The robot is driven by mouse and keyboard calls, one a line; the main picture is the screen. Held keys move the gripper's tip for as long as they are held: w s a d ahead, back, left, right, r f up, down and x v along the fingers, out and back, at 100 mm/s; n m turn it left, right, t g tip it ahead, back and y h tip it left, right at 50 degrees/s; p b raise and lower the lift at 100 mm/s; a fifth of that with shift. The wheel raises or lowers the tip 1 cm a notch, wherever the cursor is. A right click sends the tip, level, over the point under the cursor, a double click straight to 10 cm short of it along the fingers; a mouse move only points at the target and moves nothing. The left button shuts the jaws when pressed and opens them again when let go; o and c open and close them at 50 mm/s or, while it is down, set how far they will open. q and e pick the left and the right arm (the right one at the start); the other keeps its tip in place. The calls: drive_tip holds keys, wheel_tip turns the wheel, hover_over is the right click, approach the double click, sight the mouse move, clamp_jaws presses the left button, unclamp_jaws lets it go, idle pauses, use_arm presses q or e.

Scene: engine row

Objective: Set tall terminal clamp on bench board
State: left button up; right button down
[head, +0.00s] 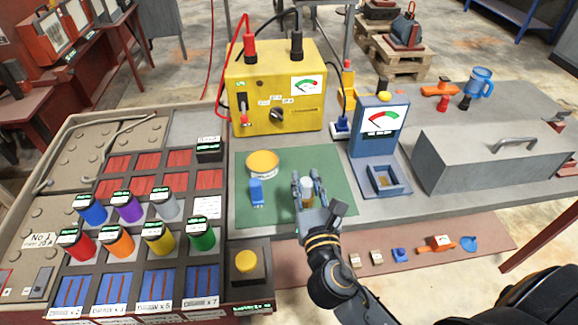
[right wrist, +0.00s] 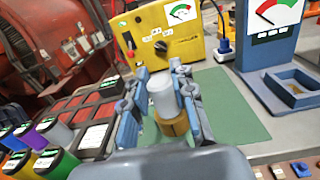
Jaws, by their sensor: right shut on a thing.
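The green bench board (head: 330,165) lies flat in front of the yellow test box. My right gripper (head: 308,190) is over its right part, shut on a small upright cylinder (head: 307,186) with a pale top and a tan lower part. The right wrist view shows this cylinder (right wrist: 162,98) between the fingers (right wrist: 160,105). I cannot tell whether its base touches the board, nor for sure that it is the tall terminal clamp. A small blue piece (head: 256,193) stands on the board left of the gripper, near a round yellow-orange dish (head: 262,162). My left gripper is not in view.
The yellow test box (head: 275,90) with red and black plugs stands behind the board. A blue gauge stand (head: 378,135) and a grey lidded box (head: 490,155) are to the right. A rack with coloured cylinders (head: 130,208) is left. Small parts lie on the front ledge (head: 330,262).

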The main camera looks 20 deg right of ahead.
drive_tip(key=shift+w+a+r+p, duration=0.2)
drive_tip(key=shift+w+r, duration=0.25)
drive_tip(key=shift+r, duration=0.2)
drive_tip(key=shift+w+a+r+p, duration=0.1)
drive_tip(key=shift+w+r+p, duration=0.1)
drive_tip(key=shift+w+r, duration=0.35)
drive_tip(key=w, duration=0.1)
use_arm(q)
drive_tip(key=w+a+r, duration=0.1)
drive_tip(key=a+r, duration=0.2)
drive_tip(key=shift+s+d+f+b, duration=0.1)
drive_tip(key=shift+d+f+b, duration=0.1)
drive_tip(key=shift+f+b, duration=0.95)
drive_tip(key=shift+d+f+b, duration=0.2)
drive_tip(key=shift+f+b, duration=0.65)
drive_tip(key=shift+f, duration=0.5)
use_arm(e)
hover_over(337, 196)
drive_tip(key=shift+f, duration=6.3)
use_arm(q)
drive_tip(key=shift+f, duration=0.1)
use_arm(e)
drive_tip(key=shift+f, duration=0.1)
drive_tip(key=c, duration=1.1)
unclamp_jaws()
drive_tip(key=shift+f, duration=0.1)
